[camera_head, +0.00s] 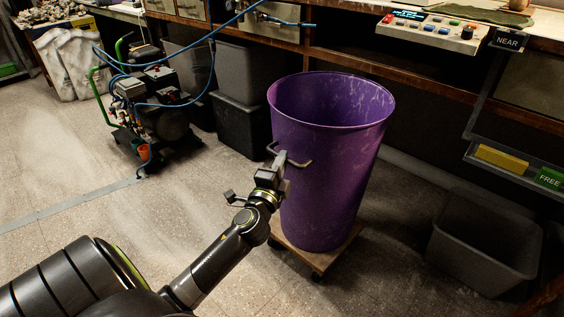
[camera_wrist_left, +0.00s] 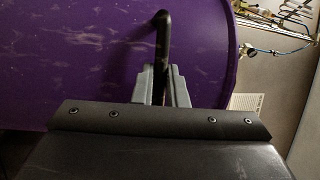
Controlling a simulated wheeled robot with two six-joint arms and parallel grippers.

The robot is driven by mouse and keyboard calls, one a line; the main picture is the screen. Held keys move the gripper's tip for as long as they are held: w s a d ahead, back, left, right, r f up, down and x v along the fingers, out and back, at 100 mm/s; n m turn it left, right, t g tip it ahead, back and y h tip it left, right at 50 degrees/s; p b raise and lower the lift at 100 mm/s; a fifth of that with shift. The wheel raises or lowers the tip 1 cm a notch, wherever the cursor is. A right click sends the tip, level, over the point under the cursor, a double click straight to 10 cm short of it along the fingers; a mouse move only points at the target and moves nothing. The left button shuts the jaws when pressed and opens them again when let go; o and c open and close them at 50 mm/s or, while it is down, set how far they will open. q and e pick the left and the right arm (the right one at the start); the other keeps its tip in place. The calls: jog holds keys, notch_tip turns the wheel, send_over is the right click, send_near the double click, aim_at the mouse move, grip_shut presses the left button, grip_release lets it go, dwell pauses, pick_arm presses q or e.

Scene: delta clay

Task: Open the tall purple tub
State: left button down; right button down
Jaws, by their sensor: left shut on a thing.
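The tall purple tub (camera_head: 325,185) stands upright on a low wheeled wooden dolly (camera_head: 330,248) in the middle of the head view. No lid shows on it; its top is open and I see the inner wall. A bent metal handle (camera_head: 300,163) sticks out from its near side. My left gripper (camera_head: 282,166) is at the handle. In the left wrist view the tub wall (camera_wrist_left: 80,60) fills the upper left, and my left gripper (camera_wrist_left: 162,88) is shut on the dark handle bar (camera_wrist_left: 162,45). My right gripper does not show.
A compressor cart (camera_head: 150,105) with blue hoses stands at the back left. Dark grey bins (camera_head: 240,125) stand behind the tub, and a grey bin (camera_head: 485,240) is at the right. A workbench with a control panel (camera_head: 432,32) runs behind. The floor at left is clear.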

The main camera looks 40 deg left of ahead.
pick_arm(q)
jog(key=c, duration=1.5)
grip_release()
jog(key=shift+o, duration=0.2)
jog(key=b+v, duration=0.1)
jog(key=v, duration=1.6)
jog(key=shift+s+b, duration=0.2)
jog(key=shift+b, duration=0.15)
jog(key=shift+d, duration=0.1)
